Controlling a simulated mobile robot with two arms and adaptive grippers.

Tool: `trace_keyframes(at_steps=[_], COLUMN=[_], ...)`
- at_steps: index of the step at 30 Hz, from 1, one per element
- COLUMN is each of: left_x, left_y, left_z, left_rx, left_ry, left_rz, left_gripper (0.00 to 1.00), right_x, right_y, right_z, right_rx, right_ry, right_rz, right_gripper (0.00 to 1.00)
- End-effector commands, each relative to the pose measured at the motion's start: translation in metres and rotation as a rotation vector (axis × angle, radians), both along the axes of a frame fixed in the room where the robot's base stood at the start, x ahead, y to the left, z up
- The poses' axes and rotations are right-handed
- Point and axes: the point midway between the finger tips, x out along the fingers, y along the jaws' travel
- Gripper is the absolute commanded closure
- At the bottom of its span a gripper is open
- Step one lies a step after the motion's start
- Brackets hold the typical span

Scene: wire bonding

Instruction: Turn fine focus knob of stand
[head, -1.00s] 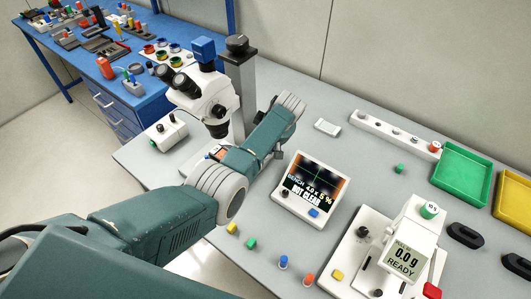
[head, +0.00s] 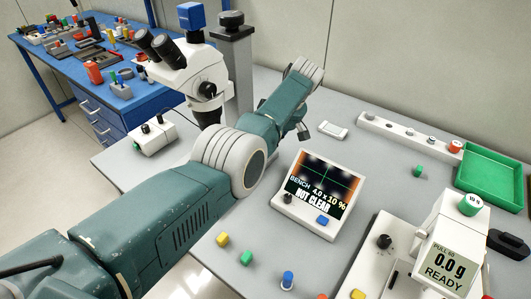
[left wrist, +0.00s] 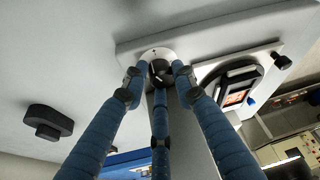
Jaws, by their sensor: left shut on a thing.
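The microscope (head: 170,70) stands on the bench by a grey stand column (head: 238,70) with a dark top knob (head: 231,19). My left arm crosses in front of the stand's lower part in the head view, and its gripper is hidden there. In the left wrist view, three blue fingers of my left gripper (left wrist: 158,78) close around a black knob (left wrist: 157,72) with a white mark. The knob sits on a round white base. The display (head: 318,190) reads "NOT CLEAR", with 4.0 x and what looks like 10 %. My right gripper is not in view.
A white control box (head: 153,136) stands left of the microscope. A bond-pull tester (head: 435,245), reading 0.0 g, is at the lower right, with a green tray (head: 492,175) behind it. Small coloured pegs lie along the front edge. The bench behind my arm is mostly clear.

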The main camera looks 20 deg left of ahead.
Motion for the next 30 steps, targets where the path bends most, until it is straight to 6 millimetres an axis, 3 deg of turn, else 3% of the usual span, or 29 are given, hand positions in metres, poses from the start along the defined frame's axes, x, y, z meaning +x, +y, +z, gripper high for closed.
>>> trace_keyframes(at_steps=[1, 14, 15, 17, 26, 30], left_x=[0.001, 0.000, 0.000, 0.000, 0.000, 0.001], left_y=[0.007, 0.007, 0.007, 0.007, 0.003, -0.002], left_z=[0.002, 0.004, 0.004, 0.004, 0.002, 0.014], left_rx=[0.014, 0.015, 0.015, 0.015, 0.008, 0.007], left_ry=[-0.004, -0.001, 0.000, 0.000, 0.000, -0.003], left_rz=[0.011, 0.019, 0.018, 0.018, 0.014, 0.014], left_gripper=[0.99, 0.99, 0.71, 0.59, 0.57, 0.57], right_x=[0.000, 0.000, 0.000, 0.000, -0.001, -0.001], right_y=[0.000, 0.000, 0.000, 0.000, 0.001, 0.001], right_z=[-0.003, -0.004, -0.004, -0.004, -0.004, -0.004], right_rx=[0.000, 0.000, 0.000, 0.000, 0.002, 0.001], right_ry=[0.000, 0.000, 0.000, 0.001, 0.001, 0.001], right_rz=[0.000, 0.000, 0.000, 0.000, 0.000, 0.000], right_gripper=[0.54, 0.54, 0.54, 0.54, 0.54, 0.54])
